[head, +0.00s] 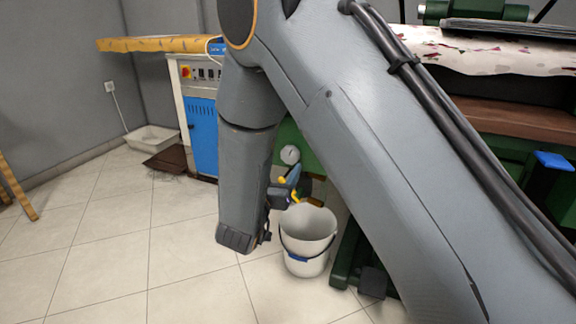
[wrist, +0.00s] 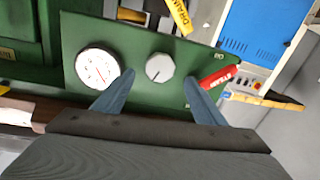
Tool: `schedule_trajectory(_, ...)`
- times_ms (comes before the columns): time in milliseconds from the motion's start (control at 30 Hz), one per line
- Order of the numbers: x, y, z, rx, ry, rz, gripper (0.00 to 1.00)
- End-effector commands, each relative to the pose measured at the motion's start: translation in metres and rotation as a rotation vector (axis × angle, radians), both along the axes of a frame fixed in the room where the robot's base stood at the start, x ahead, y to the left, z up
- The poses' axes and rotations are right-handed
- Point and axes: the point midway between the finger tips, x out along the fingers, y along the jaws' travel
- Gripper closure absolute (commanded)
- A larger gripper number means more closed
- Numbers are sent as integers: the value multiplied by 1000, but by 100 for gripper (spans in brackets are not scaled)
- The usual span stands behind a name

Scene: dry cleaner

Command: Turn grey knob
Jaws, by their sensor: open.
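The grey knob (wrist: 159,67) is a round light-grey dial with a dark pointer mark, set on a green panel (wrist: 140,42) in the wrist view. My gripper (wrist: 157,80) faces the panel with its two blue-grey fingers spread apart. One finger shows to the left of the knob and the other to the right, with visible space on both sides. I cannot tell how near the fingertips are to the panel.
A white gauge (wrist: 98,67) with a red needle sits left of the knob. A red-handled lever (wrist: 216,77) is close to the right finger. A yellow drain handle (wrist: 180,16) is above. A white bucket (head: 308,240) stands on the tiled floor below; a blue-fronted cabinet (head: 203,135) stands left.

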Motion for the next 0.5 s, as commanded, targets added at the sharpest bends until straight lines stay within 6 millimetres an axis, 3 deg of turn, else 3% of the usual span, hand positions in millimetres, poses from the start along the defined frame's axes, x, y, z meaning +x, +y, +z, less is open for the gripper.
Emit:
schedule_trajectory(300, 47, -14, -1, 1, 0, -2, 36)
schedule_trajectory(500, 65, -18, 0, 1, 1, 0, 36)
